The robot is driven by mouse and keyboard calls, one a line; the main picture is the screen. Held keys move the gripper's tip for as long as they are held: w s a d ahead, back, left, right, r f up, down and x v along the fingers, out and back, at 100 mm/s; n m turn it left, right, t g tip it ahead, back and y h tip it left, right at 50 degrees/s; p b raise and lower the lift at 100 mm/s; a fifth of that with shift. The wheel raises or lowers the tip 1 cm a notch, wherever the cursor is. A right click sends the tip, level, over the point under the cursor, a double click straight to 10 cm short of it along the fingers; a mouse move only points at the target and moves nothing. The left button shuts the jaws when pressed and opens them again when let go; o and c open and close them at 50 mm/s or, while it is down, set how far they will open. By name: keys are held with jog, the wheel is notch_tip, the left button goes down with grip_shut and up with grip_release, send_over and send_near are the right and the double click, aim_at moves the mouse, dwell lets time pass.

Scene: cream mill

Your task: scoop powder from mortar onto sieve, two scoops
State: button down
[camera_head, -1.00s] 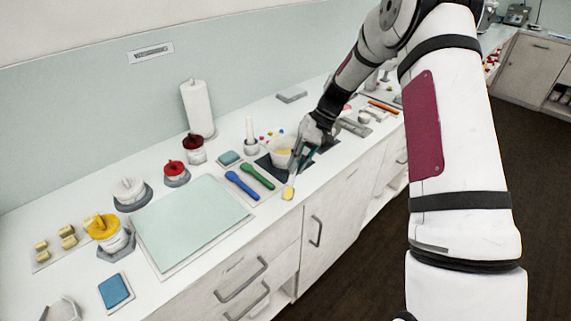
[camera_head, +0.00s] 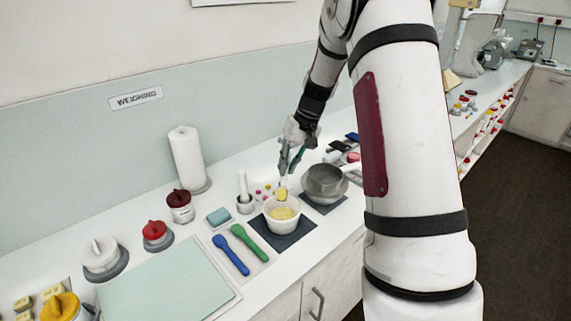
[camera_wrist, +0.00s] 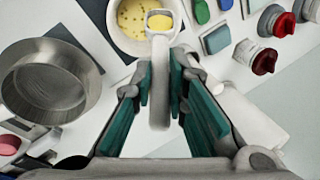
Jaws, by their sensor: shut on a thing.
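My gripper (camera_head: 289,163) is shut on the handle of a pale scoop; its teal fingers (camera_wrist: 164,100) flank the handle in the wrist view. The scoop (camera_wrist: 159,60) carries yellow powder (camera_wrist: 160,22) in its bowl. The loaded bowl (camera_head: 282,194) appears at the far rim of the mortar, seemingly above it. The white mortar (camera_head: 282,226) stands on a dark mat with yellow powder inside; its rim (camera_wrist: 117,40) also shows in the wrist view. The grey metal round sieve (camera_head: 325,185) stands right of the mortar; it fills the left of the wrist view (camera_wrist: 45,85). Its inside looks empty.
A blue spoon (camera_head: 231,255) and a green spoon (camera_head: 249,244) lie left of the mortar. A white pestle (camera_head: 244,187) stands in a holder behind, near small coloured pieces. A paper roll (camera_head: 187,160) and lidded jars stand farther left.

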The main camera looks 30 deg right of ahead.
notch_tip(320, 180, down, 9)
jog(key=b, duration=0.1)
jog(key=shift+b, duration=0.35)
dwell(0.6)
jog(key=shift+s+f, duration=0.1)
jog(key=shift+r+p, duration=0.9)
jog(key=shift+r, duration=3.6)
